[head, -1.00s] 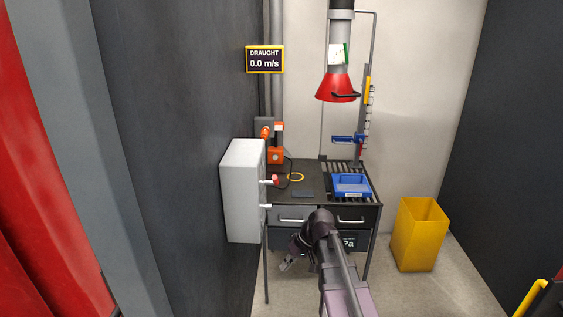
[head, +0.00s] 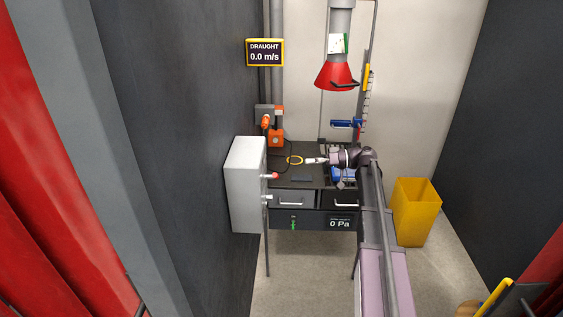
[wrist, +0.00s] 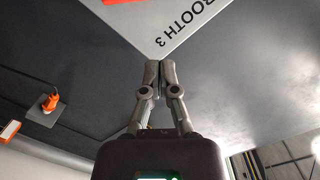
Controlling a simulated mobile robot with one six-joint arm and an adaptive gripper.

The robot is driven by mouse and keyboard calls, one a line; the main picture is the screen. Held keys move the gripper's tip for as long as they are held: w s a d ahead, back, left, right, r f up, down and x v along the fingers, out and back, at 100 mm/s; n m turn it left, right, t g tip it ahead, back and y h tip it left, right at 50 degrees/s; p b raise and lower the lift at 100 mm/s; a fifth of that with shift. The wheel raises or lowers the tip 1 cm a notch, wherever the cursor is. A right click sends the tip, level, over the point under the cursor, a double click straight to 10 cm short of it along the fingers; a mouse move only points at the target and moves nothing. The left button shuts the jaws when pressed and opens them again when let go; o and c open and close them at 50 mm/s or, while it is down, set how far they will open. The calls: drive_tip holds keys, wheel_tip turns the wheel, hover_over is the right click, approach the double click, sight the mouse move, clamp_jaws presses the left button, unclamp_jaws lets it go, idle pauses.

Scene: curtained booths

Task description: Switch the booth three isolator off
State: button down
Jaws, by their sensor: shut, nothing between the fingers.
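A light grey box (head: 246,185) is fixed to the dark left wall. A red-tipped lever (head: 271,176) sticks out of its right side, with a pale handle (head: 267,197) below it. My gripper (head: 307,161) is shut and empty above the bench, right of the box and apart from the lever, with its fingers pointing left. The wrist view shows the closed fingertips (wrist: 157,70) in front of a pale panel (wrist: 180,30) lettered BOOTH 3, with an orange-red patch at the top edge. The lever is not clearly visible there.
A red hood (head: 336,77) hangs above. A yellow bin (head: 415,210) stands right.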

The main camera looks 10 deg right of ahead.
drive_tip(key=shift+w+d+r+y, duration=0.3)
drive_tip(key=shift+d+r, duration=0.3)
drive_tip(key=shift+r, duration=0.2)
drive_tip(key=shift+a, duration=0.15)
drive_tip(key=a+f+b, duration=0.3)
drive_tip(key=a, duration=0.7)
drive_tip(key=shift+a+f, duration=0.25)
drive_tip(key=shift+a, duration=0.15)
drive_tip(key=shift+s+a+n, duration=0.15)
drive_tip(key=shift+a+n, duration=0.15)
drive_tip(key=shift+n, duration=0.1)
